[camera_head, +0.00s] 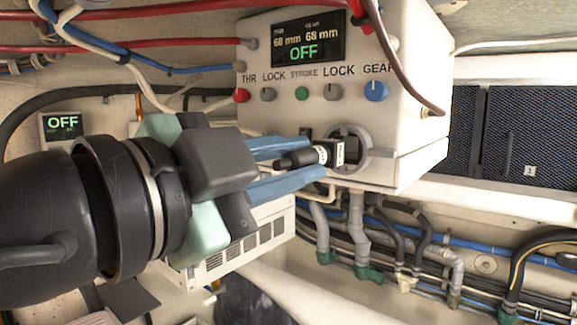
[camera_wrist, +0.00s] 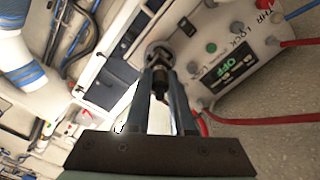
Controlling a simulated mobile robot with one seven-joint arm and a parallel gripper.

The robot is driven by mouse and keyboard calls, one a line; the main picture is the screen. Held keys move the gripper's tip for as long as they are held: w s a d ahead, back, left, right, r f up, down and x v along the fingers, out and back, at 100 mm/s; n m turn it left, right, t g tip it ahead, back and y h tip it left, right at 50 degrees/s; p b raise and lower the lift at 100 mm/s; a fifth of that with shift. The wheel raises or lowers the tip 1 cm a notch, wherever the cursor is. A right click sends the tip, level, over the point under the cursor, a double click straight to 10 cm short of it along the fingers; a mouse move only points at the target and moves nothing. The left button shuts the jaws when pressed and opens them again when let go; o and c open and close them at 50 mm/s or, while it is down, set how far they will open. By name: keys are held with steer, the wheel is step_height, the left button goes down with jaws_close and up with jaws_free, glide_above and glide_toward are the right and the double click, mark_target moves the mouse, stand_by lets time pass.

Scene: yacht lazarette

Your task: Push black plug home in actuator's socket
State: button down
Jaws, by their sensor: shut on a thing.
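The actuator (camera_head: 420,100) is a cream box with a display reading OFF and a row of knobs; it also shows in the wrist view (camera_wrist: 250,45). A round grey socket (camera_head: 352,150) sits low on its front face; its ring shows in the wrist view (camera_wrist: 160,52). My gripper (camera_head: 318,160) has its blue fingers shut on the black plug (camera_head: 300,157), which has a white label band near its front. In the wrist view the plug (camera_wrist: 160,80) lies between the fingers, its front at the socket. How deep it sits is hidden.
A red cable (camera_head: 150,13) and a blue cable (camera_head: 110,48) run above my arm. Grey pipes and hoses (camera_head: 360,235) lie below. A white vented box (camera_head: 240,250) stands under the gripper.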

mark_target(322, 145)
steer(key=shift+x, duration=0.8)
steer(key=shift+b+x, duration=0.4)
steer(key=shift+x, duration=1.1)
stand_by(1.5)
steer(key=c, duration=0.7)
jaws_free()
steer(key=shift+s, duration=0.1)
